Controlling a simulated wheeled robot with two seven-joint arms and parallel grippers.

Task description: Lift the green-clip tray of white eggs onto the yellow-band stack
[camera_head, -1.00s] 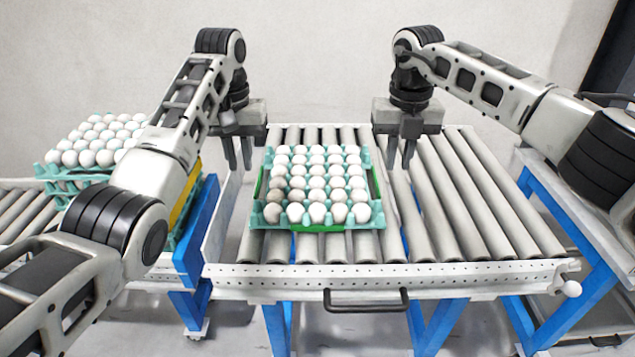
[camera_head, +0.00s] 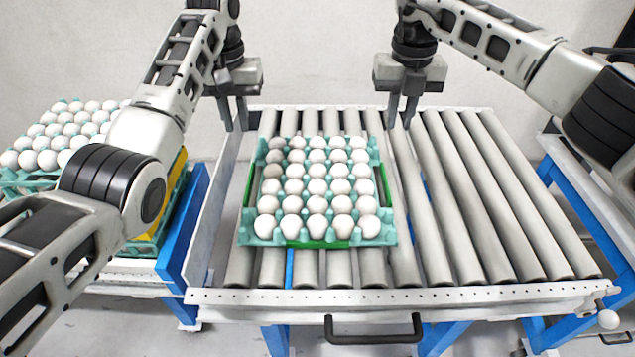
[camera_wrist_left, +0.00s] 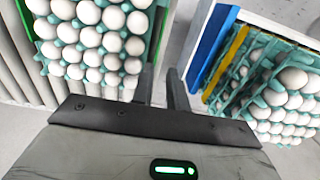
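The teal tray of white eggs with green clips (camera_head: 318,242) sits on the roller table in the head view. It also shows at upper left in the left wrist view (camera_wrist_left: 73,70). The yellow-band stack (camera_head: 176,190) stands at the left, partly hidden by my left arm; its yellow band shows in the left wrist view (camera_wrist_left: 233,52). My left gripper (camera_head: 236,128) is beyond the tray's far left corner, apart from it, fingers a little spread and empty. My right gripper (camera_head: 400,126) is beyond the far right corner, also slightly spread and empty.
The roller table (camera_head: 480,220) has free rollers right of the tray. A metal front rail (camera_head: 400,298) with a black handle (camera_head: 374,330) runs along the near edge. A blue frame (camera_head: 188,225) and a gap lie between table and stack.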

